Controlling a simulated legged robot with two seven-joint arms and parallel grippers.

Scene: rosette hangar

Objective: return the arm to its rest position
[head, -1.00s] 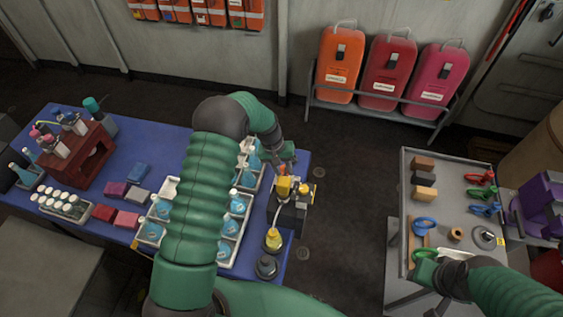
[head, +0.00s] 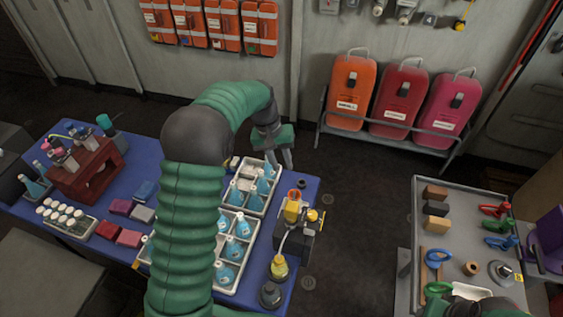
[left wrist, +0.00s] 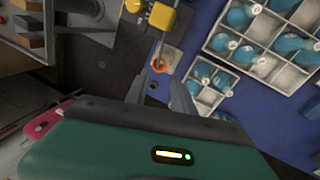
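My left arm reaches up from the bottom of the head view and bends over the blue table (head: 170,165). My left gripper (head: 283,163) hangs at the table's far right edge, close to the far bottle crate (head: 266,205). In the left wrist view its two fingers (left wrist: 157,93) stand apart with nothing between them. An orange ring on the yellow-and-black device (head: 293,238) shows beyond the fingertips. Of my right arm only a green part shows at the bottom right edge, by the grey cart (head: 460,235); its fingers cannot be made out.
Crates of blue bottles and the device stand below my left gripper. A dark red rack (head: 95,170) stands at the table's left. Orange, red and pink cases (head: 400,97) stand by the wall. Dark floor lies open between table and cart.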

